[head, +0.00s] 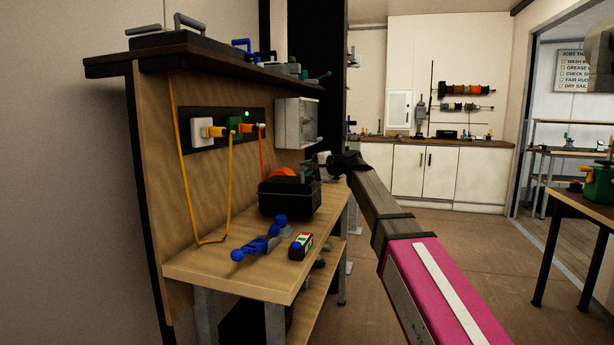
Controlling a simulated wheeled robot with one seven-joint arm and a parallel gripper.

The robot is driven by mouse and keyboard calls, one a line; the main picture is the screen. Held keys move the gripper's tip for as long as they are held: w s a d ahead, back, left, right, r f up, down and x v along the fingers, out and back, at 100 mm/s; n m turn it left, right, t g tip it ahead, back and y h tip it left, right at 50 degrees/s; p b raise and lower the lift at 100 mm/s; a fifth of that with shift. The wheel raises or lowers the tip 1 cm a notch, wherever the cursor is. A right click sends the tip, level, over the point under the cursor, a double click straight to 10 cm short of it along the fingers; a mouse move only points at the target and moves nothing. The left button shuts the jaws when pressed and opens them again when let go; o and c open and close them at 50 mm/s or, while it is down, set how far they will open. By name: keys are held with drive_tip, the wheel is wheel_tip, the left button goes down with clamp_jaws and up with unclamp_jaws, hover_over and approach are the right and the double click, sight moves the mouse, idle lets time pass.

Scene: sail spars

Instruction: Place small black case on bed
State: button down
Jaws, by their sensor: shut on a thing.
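A small black case (288,199) is at the back of the wooden bench, in the middle of the head view. My gripper (313,169) reaches in from the right and is shut at the top right of the case, apparently on its upper part or handle. The fingers are small and dark, so the exact grip is hard to see. I cannot tell whether the case touches the bench top or hangs just above it. No bed can be made out in this view.
Yellow cables hang from the back panel. Open floor (455,250) lies to the right, before a dark-legged table (570,203).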

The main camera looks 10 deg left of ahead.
drive_tip(key=shift+f, duration=1.15)
drive_tip(key=c, duration=0.9)
unclamp_jaws()
drive_tip(key=shift+c, duration=0.2)
drive_tip(key=v, duration=1.2)
drive_tip(key=s+d+f+h, duration=0.1)
drive_tip(key=d+f+h, duration=0.25)
drive_tip(key=f, duration=0.65)
drive_tip(key=s+d+f+h, duration=0.2)
drive_tip(key=d+f, duration=0.3)
drive_tip(key=f, duration=0.5)
drive_tip(key=s+d+f+h, duration=0.15)
drive_tip(key=d+f, duration=0.35)
drive_tip(key=f, duration=0.5)
drive_tip(key=s+d+f+n+g+h, duration=0.1)
drive_tip(key=s+d+f+h, duration=0.3)
drive_tip(key=s+d+f, duration=0.4)
drive_tip(key=s+d+f+n+g+h, duration=0.1)
drive_tip(key=s+d+f+g+h, duration=0.2)
drive_tip(key=s+d+f, duration=0.5)
wheel_tip(320, 180, down, 8)
drive_tip(key=shift+s+d+r+n+g+h, duration=0.3)
drive_tip(key=shift+d+n+h, duration=0.1)
drive_tip(key=shift+d+h, duration=0.35)
